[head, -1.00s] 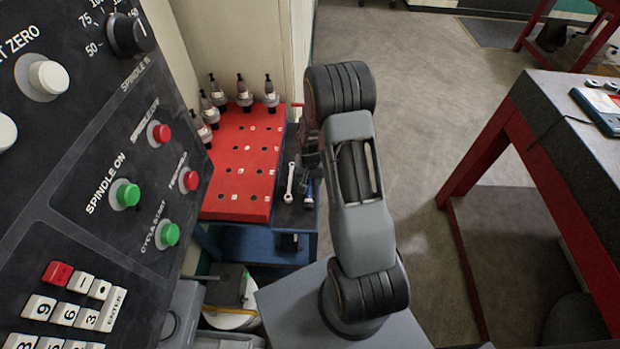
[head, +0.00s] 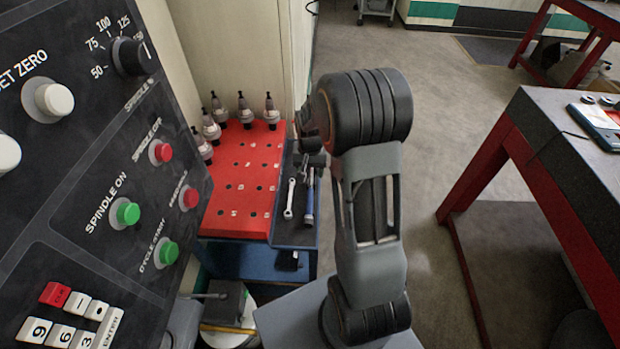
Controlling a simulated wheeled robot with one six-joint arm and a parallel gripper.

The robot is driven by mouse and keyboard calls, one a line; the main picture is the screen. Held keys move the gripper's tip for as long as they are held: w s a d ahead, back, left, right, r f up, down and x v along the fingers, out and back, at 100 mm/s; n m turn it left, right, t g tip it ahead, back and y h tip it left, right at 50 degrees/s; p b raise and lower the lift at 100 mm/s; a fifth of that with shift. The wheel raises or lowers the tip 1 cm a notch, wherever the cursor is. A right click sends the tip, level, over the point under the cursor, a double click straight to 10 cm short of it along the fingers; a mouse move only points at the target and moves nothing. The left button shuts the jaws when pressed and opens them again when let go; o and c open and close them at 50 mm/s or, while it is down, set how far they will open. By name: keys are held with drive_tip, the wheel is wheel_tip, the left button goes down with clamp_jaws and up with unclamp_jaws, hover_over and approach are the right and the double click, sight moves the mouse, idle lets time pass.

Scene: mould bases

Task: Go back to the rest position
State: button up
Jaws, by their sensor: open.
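My arm rises from its grey base, with its large dark joint high in the middle of the head view. My gripper (head: 311,150) shows only in part, as a dark shape left of that joint, above the dark tool tray (head: 287,232). It is open and nothing shows in it, though its fingertips are hard to make out. A wrench (head: 289,198) and a blue-handled tool (head: 310,197) lie on the tray below it.
A red holed rack (head: 240,180) holds several tool holders (head: 244,112) at its back. A machine control panel (head: 95,190) stands close at left. A red-framed table (head: 560,150) with a dark top stands at right. Open floor (head: 450,90) lies between.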

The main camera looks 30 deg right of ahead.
drive_tip(key=shift+r, duration=0.5)
drive_tip(key=s+a+r+n+t, duration=0.1)
drive_tip(key=s+a+r+n, duration=0.2)
drive_tip(key=s+a+r, duration=0.2)
drive_tip(key=s+a+r+n+t, duration=0.2)
drive_tip(key=s+a+r+n, duration=0.1)
drive_tip(key=s+r, duration=0.6)
drive_tip(key=shift+s+a+r+t+p, duration=0.3)
drive_tip(key=shift+s+a+r+p, duration=0.1)
drive_tip(key=shift+s+a, duration=0.55)
drive_tip(key=shift+d, duration=0.1)
drive_tip(key=shift+c, duration=0.5)
